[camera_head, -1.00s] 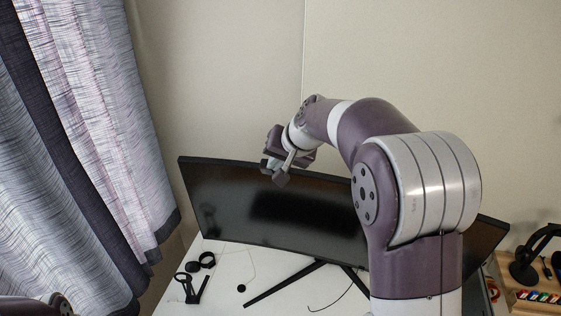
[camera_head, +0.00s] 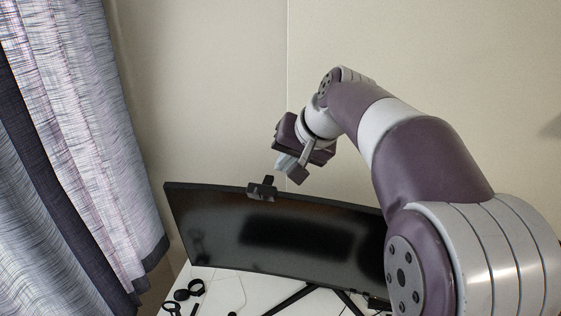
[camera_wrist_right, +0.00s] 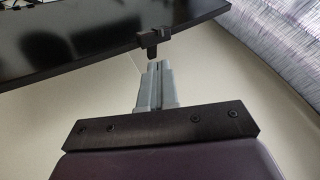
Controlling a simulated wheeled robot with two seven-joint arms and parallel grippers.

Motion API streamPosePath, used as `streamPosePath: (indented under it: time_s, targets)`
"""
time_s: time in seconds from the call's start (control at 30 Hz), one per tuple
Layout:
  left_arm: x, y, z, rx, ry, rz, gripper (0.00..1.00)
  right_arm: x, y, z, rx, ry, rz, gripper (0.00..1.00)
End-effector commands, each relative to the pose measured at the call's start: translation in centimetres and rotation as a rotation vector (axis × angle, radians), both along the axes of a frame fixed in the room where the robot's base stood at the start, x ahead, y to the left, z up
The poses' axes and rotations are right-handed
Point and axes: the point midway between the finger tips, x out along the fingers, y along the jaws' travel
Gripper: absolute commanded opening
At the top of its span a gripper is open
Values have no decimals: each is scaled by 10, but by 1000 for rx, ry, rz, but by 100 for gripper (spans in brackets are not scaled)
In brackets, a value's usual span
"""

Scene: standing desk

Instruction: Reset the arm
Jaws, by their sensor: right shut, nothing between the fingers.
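My right arm (camera_head: 425,165) comes in from the right and reaches up and across in front of the wall. My right gripper (camera_head: 288,170) is shut and empty, a little above the top edge of the monitor (camera_head: 215,215) in the head view. In the right wrist view its fingers (camera_wrist_right: 155,68) are together, with the monitor's top edge and a small black webcam (camera_wrist_right: 152,44) just beyond the tips. The webcam also shows in the head view (camera_head: 262,188), sitting on the monitor's top edge. My left gripper is not in view.
A curtain (camera_head: 85,150) hangs at the left. The white desk (camera_head: 228,287) holds the monitor's black stand (camera_head: 290,300) and small black items (camera_head: 186,294) at the lower left. The plain wall (camera_head: 210,80) behind leaves free room above the monitor.

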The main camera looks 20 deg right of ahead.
Motion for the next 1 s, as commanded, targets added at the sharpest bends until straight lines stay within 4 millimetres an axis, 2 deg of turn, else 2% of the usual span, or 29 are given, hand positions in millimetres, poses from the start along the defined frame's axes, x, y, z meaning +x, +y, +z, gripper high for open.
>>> streamPosePath:
  time_s: [0.43, 0.5, 0.53, 0.57, 0.63, 0.67, 0.7, 0.8, 0.9, 1.0]
  targets:
    - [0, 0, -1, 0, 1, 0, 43, 0, 0, -1, -1, -1, 0, 0]
    - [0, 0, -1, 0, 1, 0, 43, 4, -6, 0, -26, -25, -10, 0]
    - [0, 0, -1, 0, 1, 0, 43, 4, -10, -10, -50, -21, -18, 0]
    - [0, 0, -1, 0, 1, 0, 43, 1, -15, -24, -76, -5, -24, 0]
    - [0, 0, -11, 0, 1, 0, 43, -11, -18, -79, -138, 58, -8, 0]
    - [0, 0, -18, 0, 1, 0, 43, -18, -15, -108, -166, 90, 13, 0]
    - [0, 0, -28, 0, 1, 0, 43, -30, -9, -147, -202, 137, 54, 0]
    - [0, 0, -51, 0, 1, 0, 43, -68, 14, -234, -279, 245, 186, 0]
    - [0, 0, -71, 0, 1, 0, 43, -110, 36, -299, -325, 338, 323, 0]
    - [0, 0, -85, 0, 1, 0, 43, -145, 53, -338, -344, 410, 429, 0]
